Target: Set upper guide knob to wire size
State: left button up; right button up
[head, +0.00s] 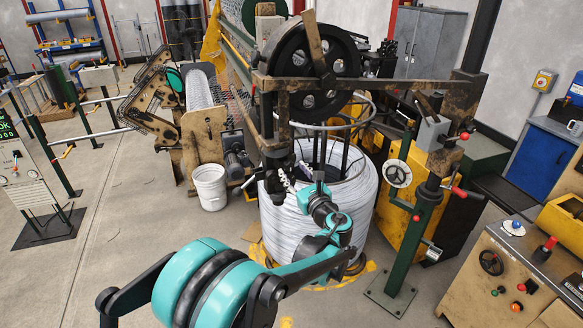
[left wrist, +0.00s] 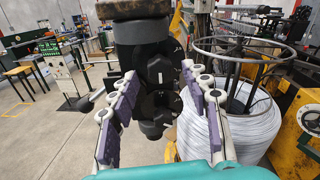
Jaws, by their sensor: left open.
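In the left wrist view, a black wire guide (left wrist: 140,32) hangs upright under a rusty beam. On its face is the dark upper guide knob (left wrist: 161,70), with a short pale mark on it and small white scale marks to its right. A second dark knob (left wrist: 154,108) sits below it. My left gripper (left wrist: 159,75) is open, its purple-padded fingers to the left and right of the upper knob; I cannot tell whether they touch it. In the head view my left gripper (head: 292,178) is beside the guide (head: 277,163), whose knobs are not readable there. My right gripper is not in view.
A large white wire coil (head: 300,235) stands below and right of the guide, inside a metal ring frame (head: 345,120). A black spoked wheel (head: 310,70) is above. A white bucket (head: 209,187) stands to the left. A green post with a handwheel (head: 398,173) is at right.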

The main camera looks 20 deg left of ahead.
pick_arm(q)
jog(key=shift+x, duration=0.8)
grip_shut()
